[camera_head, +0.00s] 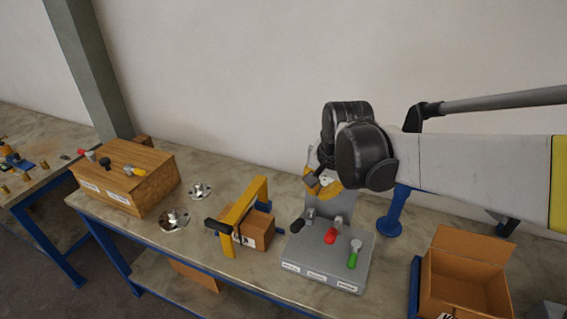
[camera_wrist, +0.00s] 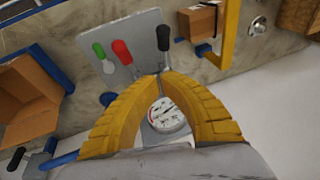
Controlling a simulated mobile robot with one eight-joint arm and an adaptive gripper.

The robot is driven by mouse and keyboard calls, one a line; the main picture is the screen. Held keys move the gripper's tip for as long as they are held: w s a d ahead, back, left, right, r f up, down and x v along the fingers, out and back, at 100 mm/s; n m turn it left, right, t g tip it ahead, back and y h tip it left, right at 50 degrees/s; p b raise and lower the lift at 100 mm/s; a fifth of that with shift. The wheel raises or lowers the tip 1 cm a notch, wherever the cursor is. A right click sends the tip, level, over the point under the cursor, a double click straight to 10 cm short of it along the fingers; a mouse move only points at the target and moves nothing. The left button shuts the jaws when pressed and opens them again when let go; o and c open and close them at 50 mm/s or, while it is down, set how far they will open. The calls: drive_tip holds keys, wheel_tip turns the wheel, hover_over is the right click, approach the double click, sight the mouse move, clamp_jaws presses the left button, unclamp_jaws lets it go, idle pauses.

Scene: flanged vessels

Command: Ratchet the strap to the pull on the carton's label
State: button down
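A small brown carton (camera_head: 258,232) stands on the bench inside a yellow frame (camera_head: 238,218), with a white and dark label (camera_head: 250,242) on its front. A black handle (camera_head: 214,226) sticks out at the frame's left. In the wrist view, the carton (camera_wrist: 200,22) and the yellow frame (camera_wrist: 229,35) show at the top right. The strap and the label's figures are too small to make out. My gripper (camera_wrist: 162,75) has its yellow fingertips together with nothing seen between them. It is above the grey lever stand, to the right of the carton and apart from it.
The grey stand (camera_head: 305,262) carries black, red and green levers and a dial gauge (camera_wrist: 166,115). An open box (camera_head: 462,245) stands at right, a blue post (camera_head: 391,215) behind the stand. A wooden box (camera_head: 150,185) and metal flanges (camera_head: 174,220) are at left.

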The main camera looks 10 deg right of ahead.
drive_tip(key=shift+w+d+m+p, duration=0.25)
drive_tip(key=shift+w+m+p, duration=0.2)
drive_tip(key=shift+w, duration=0.5)
drive_tip(key=b, duration=0.2)
hover_over(303, 221)
drive_tip(key=d, duration=0.2)
wheel_tip(303, 221, down, 9)
drive_tip(key=shift+s+a+f+b, duration=0.25)
drive_tip(key=shift+a+f, duration=0.2)
drive_tip(key=shift+f, duration=0.5)
drive_tip(key=shift+s+a+f+b, duration=0.1)
drive_tip(key=shift+a+f+b, duration=0.25)
drive_tip(key=shift+f, duration=0.55)
drive_tip(key=shift+s+a+f, duration=0.1)
